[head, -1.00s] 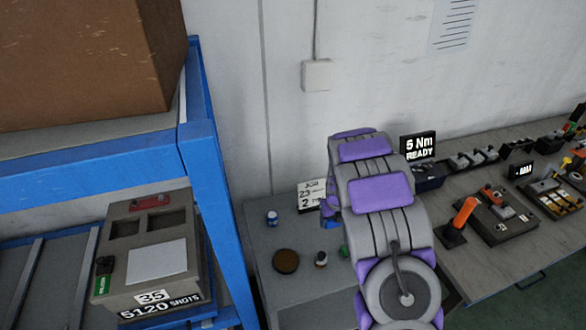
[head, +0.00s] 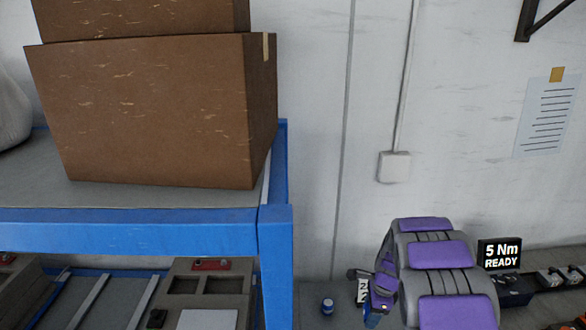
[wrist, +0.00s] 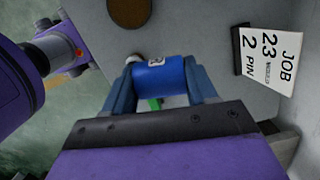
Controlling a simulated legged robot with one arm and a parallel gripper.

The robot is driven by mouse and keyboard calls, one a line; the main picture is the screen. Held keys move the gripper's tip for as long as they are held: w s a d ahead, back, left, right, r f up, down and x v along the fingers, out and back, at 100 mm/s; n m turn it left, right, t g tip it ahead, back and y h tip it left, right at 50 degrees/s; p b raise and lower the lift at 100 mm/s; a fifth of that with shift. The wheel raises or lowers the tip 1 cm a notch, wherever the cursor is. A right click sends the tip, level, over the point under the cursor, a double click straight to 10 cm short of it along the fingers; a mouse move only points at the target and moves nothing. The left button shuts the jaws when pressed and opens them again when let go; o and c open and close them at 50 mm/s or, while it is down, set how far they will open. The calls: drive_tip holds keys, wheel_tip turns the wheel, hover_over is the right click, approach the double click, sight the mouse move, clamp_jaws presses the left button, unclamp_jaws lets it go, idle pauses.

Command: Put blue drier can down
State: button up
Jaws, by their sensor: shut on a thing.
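The blue drier can (wrist: 159,77) is between the two fingers of my gripper (wrist: 162,64) in the wrist view, with a small white label mark on it. My gripper is shut on it. The can shows over the grey bench top (wrist: 200,25); I cannot tell whether its base touches the bench. In the head view my gripper is at the lower edge, with a bit of blue (head: 373,320) below it, mostly cut off. A small blue bottle with a white top (head: 327,306) stands on the bench to its left.
A job card (wrist: 270,58) reading "JOB 23, 2 PIN" stands near the can. A brown round object (wrist: 129,12) lies on the bench. A blue rack (head: 275,235) stands left.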

drive_tip(key=s+a+r+n+g+h, duration=0.1)
drive_tip(key=a+r+n, duration=0.6)
drive_tip(key=n, duration=1.2)
drive_tip(key=shift+s+a+r+n+g+h, duration=0.35)
drive_tip(key=shift+s+a+g, duration=0.2)
drive_tip(key=shift+s, duration=0.6)
drive_tip(key=shift+f, duration=0.1)
drive_tip(key=shift+a, duration=0.15)
drive_tip(key=shift+f, duration=0.15)
